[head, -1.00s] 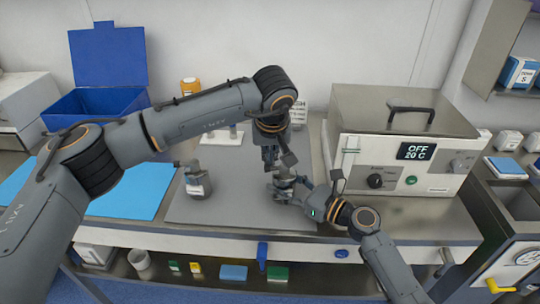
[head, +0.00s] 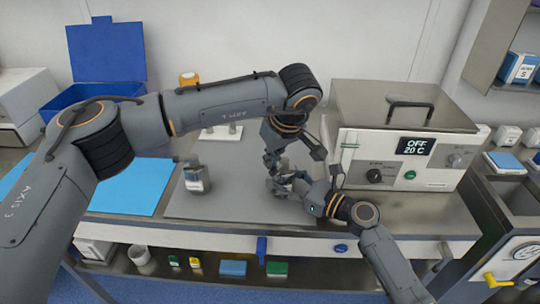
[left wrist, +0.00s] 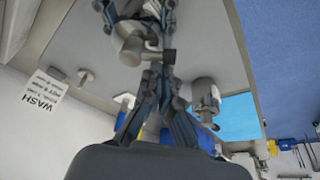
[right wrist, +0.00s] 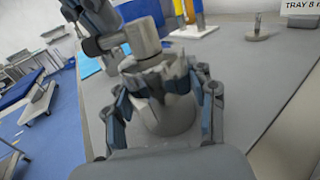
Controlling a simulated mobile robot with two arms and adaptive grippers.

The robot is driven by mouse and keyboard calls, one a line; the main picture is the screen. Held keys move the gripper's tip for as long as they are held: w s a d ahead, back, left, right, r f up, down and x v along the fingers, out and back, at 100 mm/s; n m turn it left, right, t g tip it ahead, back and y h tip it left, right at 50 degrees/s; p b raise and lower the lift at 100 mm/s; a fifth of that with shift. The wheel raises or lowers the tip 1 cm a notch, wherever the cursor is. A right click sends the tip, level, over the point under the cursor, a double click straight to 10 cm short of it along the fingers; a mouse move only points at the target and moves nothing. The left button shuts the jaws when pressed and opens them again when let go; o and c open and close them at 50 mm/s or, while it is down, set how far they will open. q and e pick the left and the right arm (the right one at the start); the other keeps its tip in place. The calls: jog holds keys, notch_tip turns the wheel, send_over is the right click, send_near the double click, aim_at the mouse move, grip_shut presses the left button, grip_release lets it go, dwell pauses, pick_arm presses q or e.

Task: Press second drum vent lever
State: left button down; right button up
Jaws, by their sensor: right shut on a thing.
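One small grey metal drum (head: 196,184) with a white label stands on the grey mat, left of my grippers. A second drum (right wrist: 165,115) stands on the mat with my right gripper (right wrist: 168,90) shut around its upper body. Its cap and a dark-tipped vent lever (right wrist: 92,47) stick out above the fingers, and the lever also shows in the left wrist view (left wrist: 168,56). My left gripper (head: 271,164) is empty, its fingertips together, just above and beside this lever. I cannot tell whether they touch. The arms hide much of this drum in the head view.
A grey box with a display reading OFF 20 C (head: 416,147) stands to the right. A blue open bin (head: 95,105) and blue sheet (head: 130,190) lie left. The mat's front left is clear.

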pick_arm(q)
jog(key=shift+s+d, duration=0.5)
jog(key=shift+d, duration=0.1)
jog(key=shift+s+d, duration=0.15)
jog(key=shift+d, duration=0.15)
dwell(0.4)
notch_tip(320, 180, up, 9)
send_over(276, 168)
pick_arm(e)
jog(key=shift+d, duration=0.15)
pick_arm(q)
jog(key=shift+r, duration=0.6)
